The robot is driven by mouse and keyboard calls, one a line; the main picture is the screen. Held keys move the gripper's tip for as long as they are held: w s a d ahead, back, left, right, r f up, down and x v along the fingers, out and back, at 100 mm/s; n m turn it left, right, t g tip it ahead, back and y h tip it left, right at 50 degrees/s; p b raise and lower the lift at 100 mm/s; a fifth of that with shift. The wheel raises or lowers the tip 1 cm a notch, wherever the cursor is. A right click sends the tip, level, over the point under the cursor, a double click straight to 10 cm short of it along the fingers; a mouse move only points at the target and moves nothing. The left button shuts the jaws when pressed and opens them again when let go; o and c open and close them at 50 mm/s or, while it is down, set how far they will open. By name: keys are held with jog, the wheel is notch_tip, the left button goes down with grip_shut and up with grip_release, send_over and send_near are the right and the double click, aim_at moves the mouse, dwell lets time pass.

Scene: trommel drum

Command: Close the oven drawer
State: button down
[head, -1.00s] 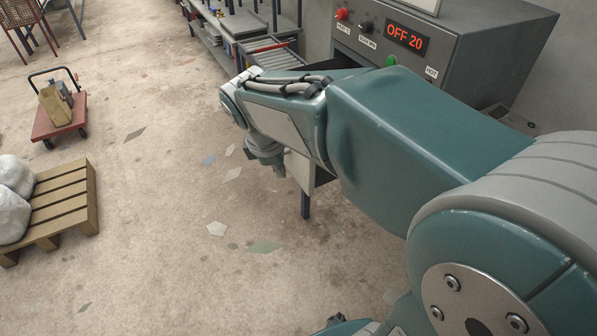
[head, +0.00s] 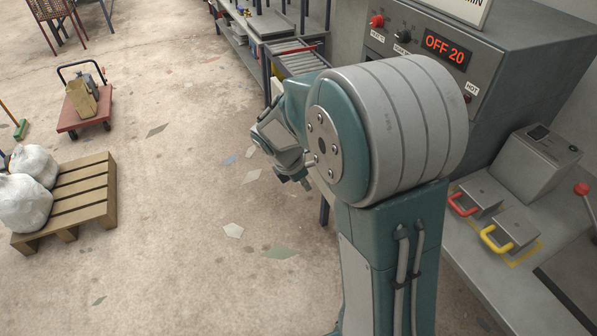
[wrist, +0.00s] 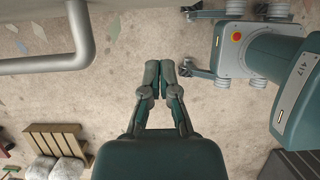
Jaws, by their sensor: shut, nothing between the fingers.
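The oven (head: 510,45) is a grey cabinet at the upper right of the head view, with a red "OFF 20" display and knobs. My arm covers its lower front, so the drawer body is hidden there. In the wrist view a thick grey tubular handle (wrist: 60,63) bends up to a pale edge at the top left, seemingly the drawer's front. My gripper (wrist: 162,66) is shut and empty, pointing over bare floor to the right of that handle and apart from it. In the head view my gripper is mostly hidden behind my arm.
A grey bench with red (head: 463,206) and yellow (head: 495,242) handles stands at right. A roller table (head: 300,62) is behind my arm. A pallet (head: 85,195) with white sacks and a red cart (head: 75,110) stand left. The floor between is open.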

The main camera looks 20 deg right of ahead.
jog(key=shift+w+d+f, duration=0.1)
jog(key=shift+d+f, duration=0.1)
jog(key=shift+d, duration=0.9)
jog(key=shift+d+f, duration=0.15)
jog(key=shift+d, duration=0.95)
